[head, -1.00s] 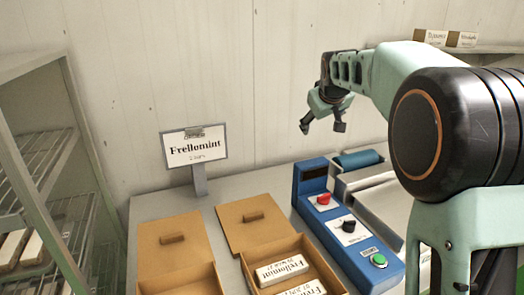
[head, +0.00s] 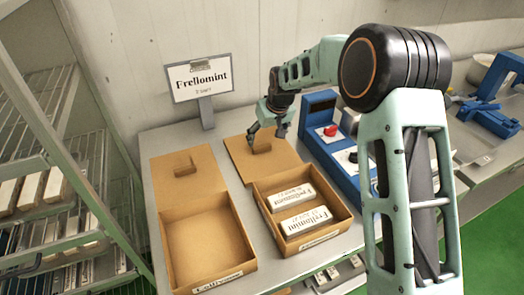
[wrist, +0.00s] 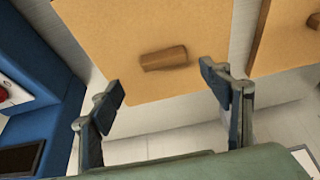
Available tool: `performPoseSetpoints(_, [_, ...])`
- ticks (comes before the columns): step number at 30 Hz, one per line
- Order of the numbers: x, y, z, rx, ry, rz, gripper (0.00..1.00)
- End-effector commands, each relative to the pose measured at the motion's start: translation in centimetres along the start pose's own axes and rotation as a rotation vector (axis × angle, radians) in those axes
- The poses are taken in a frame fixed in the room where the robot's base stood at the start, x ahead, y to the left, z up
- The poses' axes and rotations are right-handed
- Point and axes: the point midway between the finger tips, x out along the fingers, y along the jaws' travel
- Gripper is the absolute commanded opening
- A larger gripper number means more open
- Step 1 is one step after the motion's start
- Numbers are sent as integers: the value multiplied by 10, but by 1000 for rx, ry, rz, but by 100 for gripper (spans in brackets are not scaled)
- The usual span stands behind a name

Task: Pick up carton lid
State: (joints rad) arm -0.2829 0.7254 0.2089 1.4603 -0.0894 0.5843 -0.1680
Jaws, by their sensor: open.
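Two flat brown carton lids with block handles lie on the grey table. The right lid (head: 282,160) lies behind the carton with Frellomint bars, and the left lid (head: 172,178) lies behind the empty carton. My gripper (head: 266,142) is open and empty over the far part of the right lid, near its handle (head: 262,146). In the wrist view, the lid (wrist: 110,50) fills the upper middle, and its handle (wrist: 164,58) lies beyond and between my spread fingers (wrist: 172,88). The fingers are apart from the handle.
The right carton (head: 340,222) holds two white bars; the left carton (head: 250,262) is empty. A Frellomint sign (head: 198,78) stands at the back. A blue control box (head: 340,165) with a red knob stands right of the lid. A wire rack (head: 50,150) stands left.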

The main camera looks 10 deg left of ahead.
Motion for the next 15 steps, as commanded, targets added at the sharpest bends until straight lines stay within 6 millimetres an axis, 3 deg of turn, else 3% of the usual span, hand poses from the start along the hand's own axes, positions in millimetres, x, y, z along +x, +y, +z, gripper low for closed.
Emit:
performPoseSetpoints(9, [39,-7,2,1,-2,-1,71])
performPoseSetpoints(15, [49,-7,1,0,1,0,71])
